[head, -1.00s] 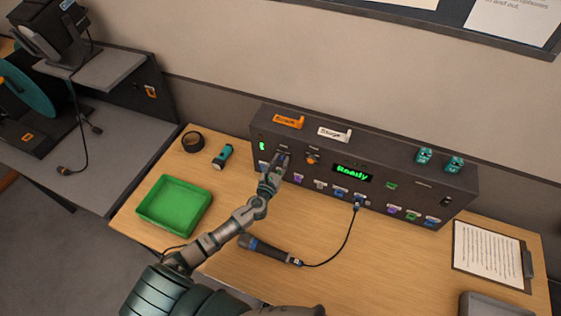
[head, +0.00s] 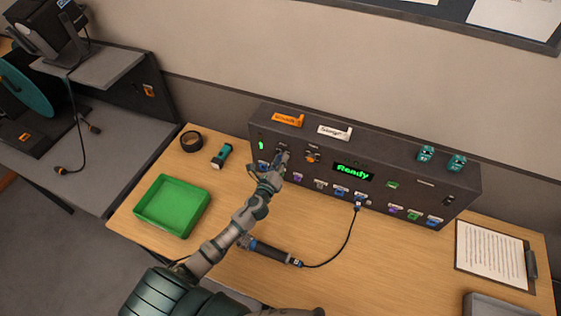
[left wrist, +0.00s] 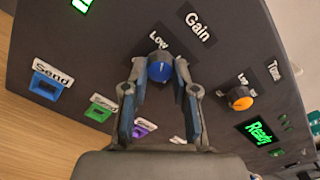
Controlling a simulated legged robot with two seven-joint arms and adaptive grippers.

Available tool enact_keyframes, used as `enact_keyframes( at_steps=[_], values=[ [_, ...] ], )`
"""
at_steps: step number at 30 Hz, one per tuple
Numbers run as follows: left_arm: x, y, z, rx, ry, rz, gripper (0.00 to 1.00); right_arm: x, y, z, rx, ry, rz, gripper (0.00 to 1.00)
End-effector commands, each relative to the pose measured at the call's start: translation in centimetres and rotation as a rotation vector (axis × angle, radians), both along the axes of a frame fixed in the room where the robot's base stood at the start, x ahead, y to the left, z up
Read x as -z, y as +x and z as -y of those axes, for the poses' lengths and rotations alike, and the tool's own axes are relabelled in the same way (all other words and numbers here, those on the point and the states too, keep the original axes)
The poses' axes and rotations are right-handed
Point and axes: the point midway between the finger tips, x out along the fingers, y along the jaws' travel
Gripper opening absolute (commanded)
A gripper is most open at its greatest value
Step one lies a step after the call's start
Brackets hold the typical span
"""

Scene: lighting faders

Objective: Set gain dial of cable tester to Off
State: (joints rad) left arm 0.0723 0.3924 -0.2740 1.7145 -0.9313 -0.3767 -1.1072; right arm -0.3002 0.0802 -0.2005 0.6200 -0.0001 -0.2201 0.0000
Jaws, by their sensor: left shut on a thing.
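The cable tester (head: 400,197) is a long dark box at the back of the table, with a green "Ready" display (head: 353,172). In the left wrist view its blue gain dial (left wrist: 160,70) sits under the "Gain" label (left wrist: 199,26), beside the word "Low" (left wrist: 158,40). My left gripper (head: 283,157) is at the tester's face. In the left wrist view its two fingers (left wrist: 160,84) are shut on the blue dial from both sides. The dial's pointer is too small to read, and in the head view the gripper hides most of the dial. My right gripper is not in view.
An orange knob (left wrist: 240,98) is right of the gain dial, and coloured sockets line the tester's lower front. A microphone (head: 270,251) with a plugged cable lies partly behind my left arm. A green tray (head: 150,222), a tape roll (head: 191,141) and a clipboard (head: 493,255) lie on the table.

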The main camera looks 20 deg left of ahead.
Motion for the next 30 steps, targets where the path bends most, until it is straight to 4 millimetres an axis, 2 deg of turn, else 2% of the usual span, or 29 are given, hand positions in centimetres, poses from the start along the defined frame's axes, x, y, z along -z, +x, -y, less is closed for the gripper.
enact_keyframes(
  at_steps=[15, 30],
  values=[
    [0.07, -0.02, -0.06, -0.004, -0.49, 0.026, 0.0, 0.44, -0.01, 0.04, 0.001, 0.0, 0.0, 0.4],
    [-0.05, -0.02, -0.08, -0.005, -0.964, 0.053, 0.0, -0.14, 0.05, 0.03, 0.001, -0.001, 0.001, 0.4]
  ],
)
